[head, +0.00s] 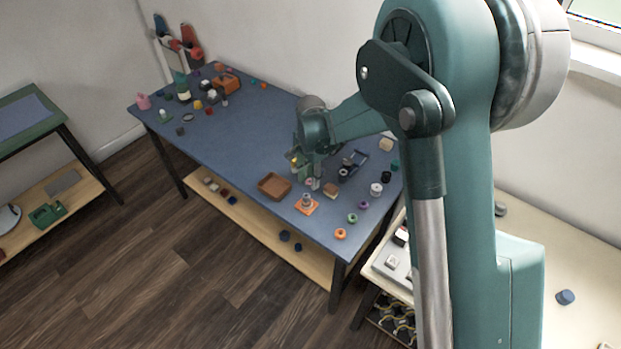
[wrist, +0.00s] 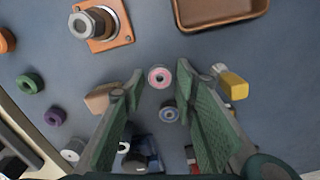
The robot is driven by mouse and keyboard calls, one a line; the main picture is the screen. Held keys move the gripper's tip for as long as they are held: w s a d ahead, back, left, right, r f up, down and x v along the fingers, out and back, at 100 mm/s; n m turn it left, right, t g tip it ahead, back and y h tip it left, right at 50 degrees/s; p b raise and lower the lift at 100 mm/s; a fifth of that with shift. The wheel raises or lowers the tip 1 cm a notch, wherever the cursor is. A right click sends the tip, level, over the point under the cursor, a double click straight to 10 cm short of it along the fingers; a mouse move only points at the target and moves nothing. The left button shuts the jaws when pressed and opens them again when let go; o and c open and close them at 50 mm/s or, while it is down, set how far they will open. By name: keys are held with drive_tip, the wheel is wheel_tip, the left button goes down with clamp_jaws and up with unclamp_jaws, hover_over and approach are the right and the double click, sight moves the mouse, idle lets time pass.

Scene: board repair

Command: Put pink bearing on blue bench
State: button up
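The pink bearing (wrist: 152,77) is a small pink ring with a pale centre, seen in the wrist view between the tips of my gripper (wrist: 160,74). The two green fingers are apart, with a visible gap on each side of the bearing. It appears to rest on the blue bench (wrist: 60,82), though its exact height is hard to tell. In the head view my gripper (head: 313,178) is low over the right half of the blue bench (head: 235,145), and the bearing is too small there to make out clearly.
An orange plate with a metal nut (wrist: 102,29), a brown tray (wrist: 205,22) and a yellow-handled part (wrist: 233,84) lie around my gripper. The bench's middle (head: 230,130) is clear.

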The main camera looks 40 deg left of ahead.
drive_tip(key=shift+o, duration=0.4)
drive_tip(key=shift+r, duration=0.1)
wheel_tip(320, 180, up, 12)
drive_tip(key=p, duration=0.2)
idle(0.4)
drive_tip(key=shift+r, duration=0.1)
idle(0.4)
idle(0.5)
